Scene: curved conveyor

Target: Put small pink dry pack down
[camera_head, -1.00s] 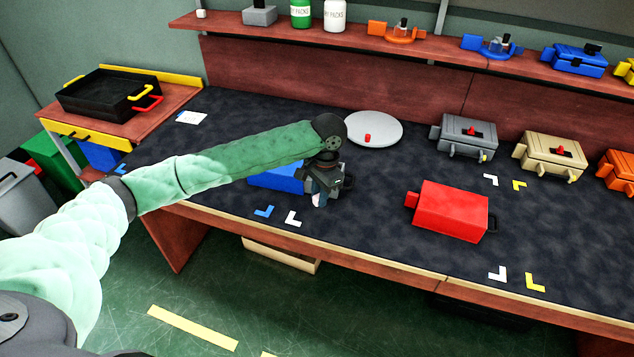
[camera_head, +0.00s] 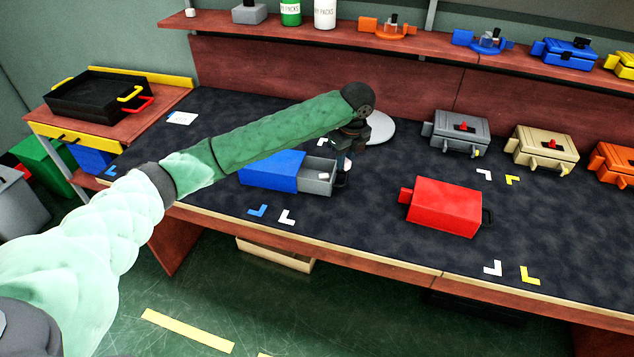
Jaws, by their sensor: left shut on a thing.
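My left gripper (camera_head: 347,160) points down just above the right end of the open grey drawer (camera_head: 318,188) of the blue box (camera_head: 270,170). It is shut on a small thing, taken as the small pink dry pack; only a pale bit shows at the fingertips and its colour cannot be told. A small whitish piece (camera_head: 323,177) lies inside the drawer. The drawer's dark handle is partly hidden by the gripper. My right gripper is not in view.
A red box (camera_head: 443,207) lies to the right of the drawer. A white round plate (camera_head: 381,127) is behind the gripper, partly covered. Grey (camera_head: 455,133) and tan (camera_head: 541,148) boxes stand at the back right.

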